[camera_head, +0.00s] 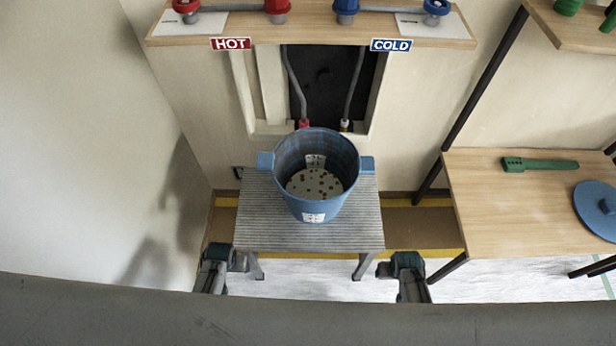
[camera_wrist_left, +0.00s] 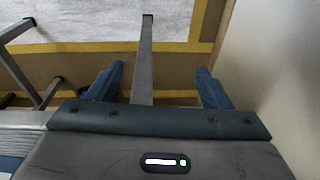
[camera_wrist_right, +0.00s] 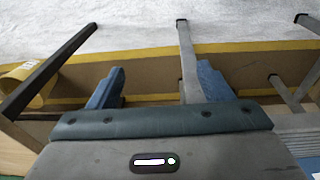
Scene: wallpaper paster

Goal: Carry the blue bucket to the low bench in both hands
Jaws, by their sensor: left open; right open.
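The blue bucket (camera_head: 315,180) stands upright on a grey slatted stand (camera_head: 300,238) below the taps. It has a side handle at its left (camera_head: 265,162) and right (camera_head: 367,165), a white label on its front, and pale contents with brown specks at its bottom. My left gripper (camera_head: 218,258) is open and empty near the stand's front left corner, apart from the bucket. My right gripper (camera_head: 403,264) is open and empty near the front right corner, also apart. I cannot tell which surface is the low bench.
A wooden table (camera_head: 500,215) at right holds a green tool (camera_head: 540,164) and a round blue lid (camera_head: 597,208). Red and blue taps sit on a shelf (camera_head: 310,28) above, with two hoses hanging down behind the bucket. A pale wall (camera_head: 80,140) bounds the left.

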